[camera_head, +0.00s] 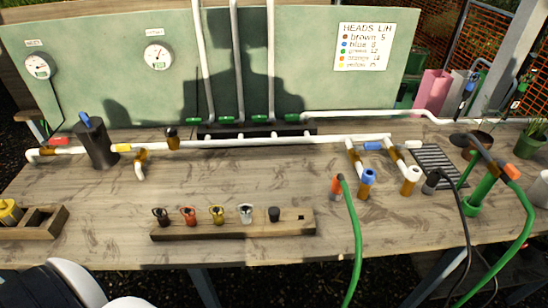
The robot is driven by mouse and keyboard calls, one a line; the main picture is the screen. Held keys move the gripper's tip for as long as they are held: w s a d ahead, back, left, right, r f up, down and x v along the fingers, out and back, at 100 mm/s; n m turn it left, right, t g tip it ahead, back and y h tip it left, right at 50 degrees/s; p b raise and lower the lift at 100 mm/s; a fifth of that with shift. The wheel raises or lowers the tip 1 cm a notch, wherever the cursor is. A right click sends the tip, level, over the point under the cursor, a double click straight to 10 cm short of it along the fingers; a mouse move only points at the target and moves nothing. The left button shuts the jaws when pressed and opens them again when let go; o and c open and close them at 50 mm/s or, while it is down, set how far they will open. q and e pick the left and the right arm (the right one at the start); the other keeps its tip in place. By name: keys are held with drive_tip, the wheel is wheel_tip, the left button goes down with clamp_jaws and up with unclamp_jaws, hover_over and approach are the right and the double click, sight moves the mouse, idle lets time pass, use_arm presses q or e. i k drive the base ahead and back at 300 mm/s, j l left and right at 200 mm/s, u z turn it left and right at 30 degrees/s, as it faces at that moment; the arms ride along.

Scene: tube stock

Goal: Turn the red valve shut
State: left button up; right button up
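A small red valve handle (57,141) sits on the white pipe at the far left of the workbench, left of a dark cylinder (95,145). The handle is too small to tell its exact angle to the pipe. A yellow handle (121,148) lies on the same pipe line right of the cylinder, and a blue handle (373,146) sits on the pipe branch at the right. Neither of my grippers is in view. A white and dark rounded part at the bottom left looks like part of my arm.
A wooden rack (235,231) with several coloured fittings stands at the front middle. A wooden box (50,222) is at the left edge. Green hoses (356,245) hang over the front right. The bench between the left pipe and rack is mostly clear.

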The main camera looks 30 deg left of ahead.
sight(61, 140)
drive_tip(key=u, duration=2.4)
drive_tip(key=i+j, duration=0.35)
drive_tip(key=i+j+z, duration=0.25)
drive_tip(key=j+z, duration=0.2)
drive_tip(key=i+j+z, duration=0.25)
drive_tip(key=j, duration=0.2)
drive_tip(key=j+z, duration=0.35)
drive_tip(key=z, duration=0.3)
